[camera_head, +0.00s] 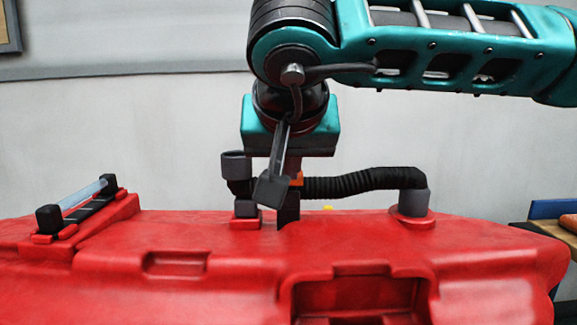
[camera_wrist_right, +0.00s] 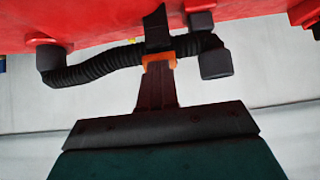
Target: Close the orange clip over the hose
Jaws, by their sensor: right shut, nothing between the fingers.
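The ribbed black hose (camera_head: 360,184) runs across the top of the red tank, from a grey collar on the right to a grey elbow on the left. It also shows in the right wrist view (camera_wrist_right: 100,68). The small orange clip (camera_head: 298,178) is at the hose, mostly hidden by my gripper in the head view. In the right wrist view the clip (camera_wrist_right: 158,58) lies across the hose below a black post (camera_wrist_right: 157,28). My right gripper (camera_wrist_right: 158,73) is shut and empty, its fingertips at the clip, apparently touching it. Whether the clip is latched cannot be told. My left gripper is not in view.
The red tank (camera_head: 190,290) fills the lower head view. A clear tube between black end blocks (camera_head: 48,219) sits at its left. A grey collar (camera_head: 412,202) stands at the hose's right end.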

